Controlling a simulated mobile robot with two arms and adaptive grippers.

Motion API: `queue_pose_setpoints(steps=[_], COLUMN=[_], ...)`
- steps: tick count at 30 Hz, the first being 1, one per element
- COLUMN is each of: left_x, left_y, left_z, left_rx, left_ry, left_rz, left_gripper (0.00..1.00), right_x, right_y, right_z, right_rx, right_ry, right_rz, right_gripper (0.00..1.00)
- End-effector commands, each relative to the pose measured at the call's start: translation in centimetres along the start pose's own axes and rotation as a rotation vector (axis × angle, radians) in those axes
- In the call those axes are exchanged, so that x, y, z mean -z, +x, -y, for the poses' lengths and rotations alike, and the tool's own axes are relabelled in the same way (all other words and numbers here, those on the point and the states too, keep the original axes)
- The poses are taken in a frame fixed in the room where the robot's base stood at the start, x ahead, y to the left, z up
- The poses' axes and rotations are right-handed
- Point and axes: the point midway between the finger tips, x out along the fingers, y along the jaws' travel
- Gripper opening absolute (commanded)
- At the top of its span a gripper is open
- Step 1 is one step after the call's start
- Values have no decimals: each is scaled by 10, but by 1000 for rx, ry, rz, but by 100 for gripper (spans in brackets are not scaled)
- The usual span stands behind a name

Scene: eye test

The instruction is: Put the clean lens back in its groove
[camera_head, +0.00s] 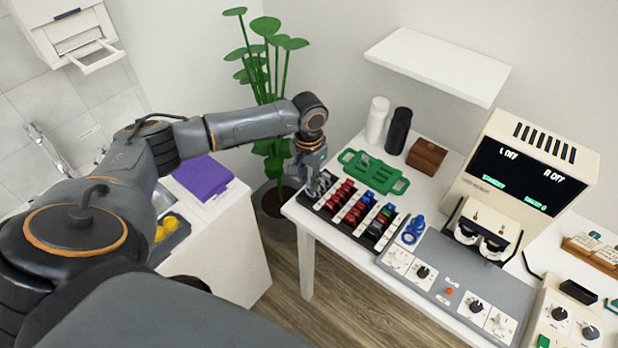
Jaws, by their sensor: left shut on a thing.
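The black lens rack (326,209) stands at the left end of the white table. It holds rows of small lenses with red, blue and green rims, and the red lenses (353,214) show best. My left gripper (319,188) points down at the rack's back left end. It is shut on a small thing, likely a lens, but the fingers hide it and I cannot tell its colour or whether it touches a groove. My right gripper is not in view.
A green tray (358,159) lies behind the rack, near white (377,120) and black (398,130) bottles and a brown box (426,156). A blue ringed object (412,231) and grey control panel (452,268) are right of the rack. A screen machine (520,180) stands behind.

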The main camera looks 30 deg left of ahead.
Motion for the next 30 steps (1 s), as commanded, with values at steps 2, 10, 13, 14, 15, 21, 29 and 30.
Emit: queue_pose_setpoints(steps=[2,10,13,14,15,21,29,30], left_x=[0,0,0,0,0,0,0,0], left_y=[3,11,14,15,16,22,28,28], left_z=[0,-1,-1,-1,0,0,0,0], left_rx=[0,-2,-2,-2,-2,0,-1,-1], left_ry=[0,0,0,0,0,0,0,0], left_rz=[1,0,0,0,0,0,0,-1], left_gripper=[10,10,10,10,10,10,10,10], right_x=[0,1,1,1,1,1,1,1], right_y=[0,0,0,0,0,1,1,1], right_z=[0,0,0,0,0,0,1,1], right_rx=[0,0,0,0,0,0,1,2], right_ry=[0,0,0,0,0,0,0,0], right_rz=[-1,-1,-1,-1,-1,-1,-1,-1], right_gripper=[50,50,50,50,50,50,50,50])
